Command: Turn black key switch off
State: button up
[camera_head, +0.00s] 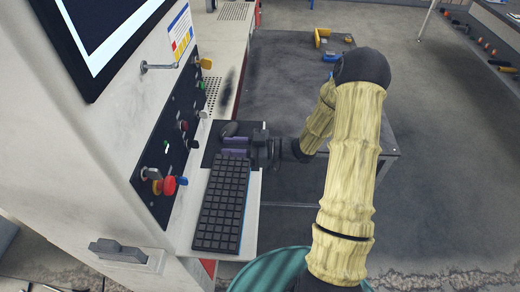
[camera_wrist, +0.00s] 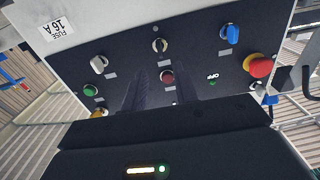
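The black control panel (camera_head: 160,165) stands upright at the left in the head view; it also shows in the wrist view (camera_wrist: 125,45). I cannot surely pick out a black key switch on it. My gripper (camera_head: 232,147) points at the panel, above the desk shelf and apart from the panel. Its two dark purple fingers are apart and empty; they also show in the wrist view (camera_wrist: 162,92), with a red button (camera_wrist: 167,77) between them.
A blue knob (camera_wrist: 229,34), red emergency button (camera_wrist: 258,66), another pale knob (camera_wrist: 98,64) and green button (camera_wrist: 90,90) share the panel. A screen (camera_head: 105,35) is above.

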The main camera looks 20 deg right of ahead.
jog(key=b+v, duration=0.1)
jog(key=v, duration=0.7)
jog(key=shift+d, duration=0.1)
jog(key=w+m+t+h+p, duration=0.1)
jog(key=w+m+t+h, duration=0.25)
jog(key=w+h, duration=0.4)
jog(key=s+r+m+g+h, duration=0.1)
jog(key=s+m+g+h, duration=0.1)
jog(key=s, duration=0.5)
jog(key=s+r+m+g+h+p, duration=0.1)
jog(key=s+r+m+g+h, duration=0.1)
jog(key=s+m+h, duration=0.2)
jog(key=s+r+m+g+h+p, duration=0.1)
jog(key=s+r+m+g+h, duration=0.1)
jog(key=s, duration=0.7)
jog(key=shift+s+a+m+g+h, duration=0.35)
jog(key=shift+m+g+h, duration=0.3)
jog(key=shift+m, duration=0.5)
